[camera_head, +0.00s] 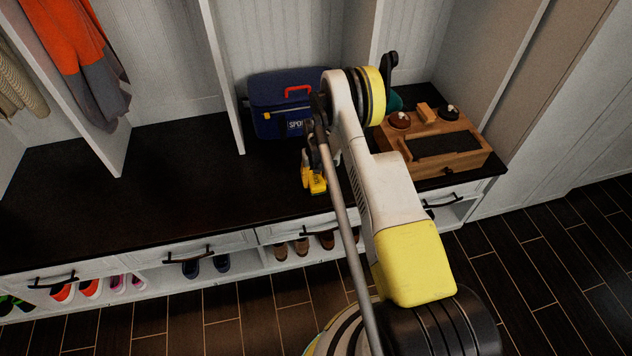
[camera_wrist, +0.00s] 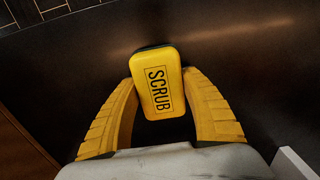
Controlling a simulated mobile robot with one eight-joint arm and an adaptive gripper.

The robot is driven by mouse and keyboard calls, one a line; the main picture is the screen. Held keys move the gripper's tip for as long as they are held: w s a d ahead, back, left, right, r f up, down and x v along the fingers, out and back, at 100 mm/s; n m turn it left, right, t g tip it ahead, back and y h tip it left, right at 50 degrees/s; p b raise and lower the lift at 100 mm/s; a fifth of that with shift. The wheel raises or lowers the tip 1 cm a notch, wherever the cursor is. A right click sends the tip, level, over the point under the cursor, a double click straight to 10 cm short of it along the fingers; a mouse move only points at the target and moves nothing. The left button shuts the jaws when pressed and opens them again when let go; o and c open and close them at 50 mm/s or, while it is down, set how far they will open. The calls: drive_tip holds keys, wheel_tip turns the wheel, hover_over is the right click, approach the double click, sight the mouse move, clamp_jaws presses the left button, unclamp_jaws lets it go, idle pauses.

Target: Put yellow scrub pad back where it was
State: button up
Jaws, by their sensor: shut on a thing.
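The yellow scrub pad (camera_wrist: 158,84), with a dark underside and the word SCRUB on its top, is between the two yellow fingers of my gripper (camera_wrist: 160,104) in the wrist view. The fingers are shut on its sides. In the head view my gripper (camera_head: 314,182) is low over the dark bench top (camera_head: 150,190), in front of the blue box. The pad cannot be told apart from the yellow fingers there. Whether the pad touches the bench top cannot be told.
A blue box (camera_head: 268,92) with a red handle stands behind my gripper. A wooden box (camera_head: 470,158) with a dark inset, brushes and round tins stands at the right. The bench top is clear to the left. Drawers (camera_head: 200,254) and shoes are below its front edge.

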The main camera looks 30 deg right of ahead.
drive_tip(key=o, duration=1)
drive_tip(key=shift+f, duration=0.1)
wheel_tip(320, 180, up, 12)
drive_tip(key=p, duration=0.5)
wheel_tip(320, 180, up, 14)
drive_tip(key=t, duration=0.1)
hover_over(316, 178)
drive_tip(key=a, duration=0.4)
drive_tip(key=s+a+r+n+t, duration=0.1)
drive_tip(key=s+a+r, duration=0.1)
drive_tip(key=r, duration=0.5)
drive_tip(key=s+a+r+t, duration=0.1)
drive_tip(key=s+a+r, duration=0.2)
drive_tip(key=r, duration=0.4)
drive_tip(key=s+a+r+t, duration=0.1)
drive_tip(key=s+a+r, duration=0.2)
drive_tip(key=s, duration=0.4)
drive_tip(key=s+a+r+n+t, duration=0.1)
drive_tip(key=s+a+r, duration=0.2)
drive_tip(key=s, duration=0.5)
drive_tip(key=s+a+r+n+t, duration=0.1)
drive_tip(key=s+a+r+t, duration=0.1)
drive_tip(key=s, duration=0.5)
drive_tip(key=shift+s+a+r, duration=0.15)
drive_tip(key=shift+a+r, duration=0.5)
drive_tip(key=shift+r, duration=0.2)
